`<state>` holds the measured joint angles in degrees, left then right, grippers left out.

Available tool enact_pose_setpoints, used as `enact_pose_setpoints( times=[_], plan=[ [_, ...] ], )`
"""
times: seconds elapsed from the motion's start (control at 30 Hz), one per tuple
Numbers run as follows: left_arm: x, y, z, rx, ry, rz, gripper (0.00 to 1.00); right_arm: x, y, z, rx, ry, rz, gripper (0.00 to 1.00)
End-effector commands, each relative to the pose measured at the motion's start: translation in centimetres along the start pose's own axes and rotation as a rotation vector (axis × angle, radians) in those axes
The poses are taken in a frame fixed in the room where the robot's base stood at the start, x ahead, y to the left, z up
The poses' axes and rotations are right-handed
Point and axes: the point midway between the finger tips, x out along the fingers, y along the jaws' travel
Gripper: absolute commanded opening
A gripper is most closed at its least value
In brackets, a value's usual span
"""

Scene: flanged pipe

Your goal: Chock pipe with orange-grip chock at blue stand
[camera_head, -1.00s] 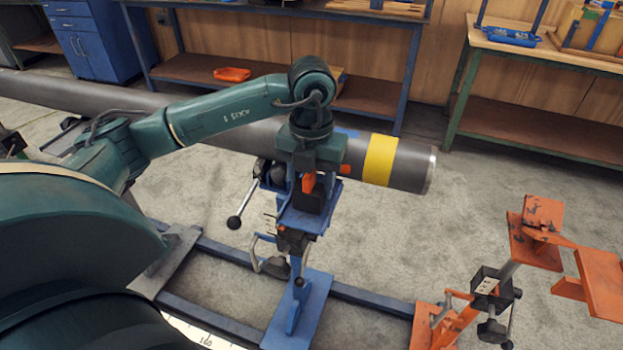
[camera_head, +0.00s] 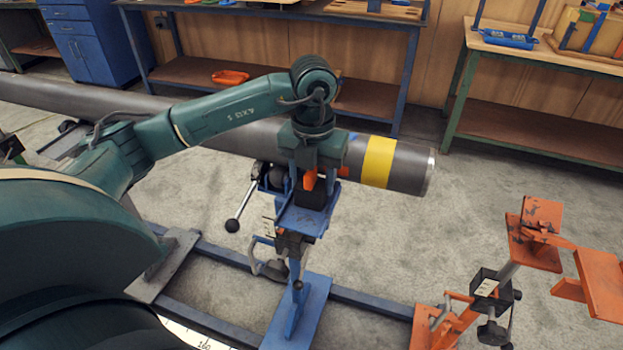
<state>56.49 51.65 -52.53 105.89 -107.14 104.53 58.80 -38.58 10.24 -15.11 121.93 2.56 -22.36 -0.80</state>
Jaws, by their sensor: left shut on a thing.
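A long dark grey pipe (camera_head: 408,168) with a yellow band (camera_head: 378,162) runs across the view and rests at the blue stand (camera_head: 297,305). My left gripper (camera_head: 311,182) points down at the head of the blue stand, in front of the pipe. It is shut on the chock (camera_head: 310,197), a black block with an orange grip (camera_head: 310,178). The chock sits low over the stand's blue top plate, close to the pipe's near side. I cannot tell whether it touches the pipe. My right gripper is not in view.
An orange stand (camera_head: 535,235) with a flat plate is at the right. A blue rail (camera_head: 370,302) runs along the floor between the stands. A lever with a black ball (camera_head: 233,225) sticks out left of the blue stand. Workbenches (camera_head: 560,60) line the back wall.

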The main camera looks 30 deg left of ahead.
Motion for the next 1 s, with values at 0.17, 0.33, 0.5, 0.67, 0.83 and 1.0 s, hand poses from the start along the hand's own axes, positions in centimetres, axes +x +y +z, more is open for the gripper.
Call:
enact_pose_setpoints(
  times=[0.17, 0.33, 0.5, 0.67, 0.83, 1.0],
  plan=[
    [0.0, 0.0, 0.4, -0.001, -0.001, 0.0, 0.21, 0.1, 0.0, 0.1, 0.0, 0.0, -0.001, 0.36],
    [0.0, 0.0, 0.7, -0.001, -0.001, 0.0, 0.21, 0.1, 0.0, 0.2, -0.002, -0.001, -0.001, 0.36],
    [0.0, 0.0, 1.1, -0.001, -0.001, 0.0, 0.21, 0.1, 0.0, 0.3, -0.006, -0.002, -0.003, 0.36],
    [0.0, 0.0, 1.3, -0.001, -0.001, 0.0, 0.49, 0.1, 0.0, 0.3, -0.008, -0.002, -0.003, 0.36],
    [0.0, 0.0, 1.3, 0.0, 0.0, 0.0, 0.63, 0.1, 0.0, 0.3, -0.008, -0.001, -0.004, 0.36],
    [0.0, 0.0, 1.3, 0.0, 0.0, 0.0, 0.74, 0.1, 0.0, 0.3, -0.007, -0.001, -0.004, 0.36]
  ],
)
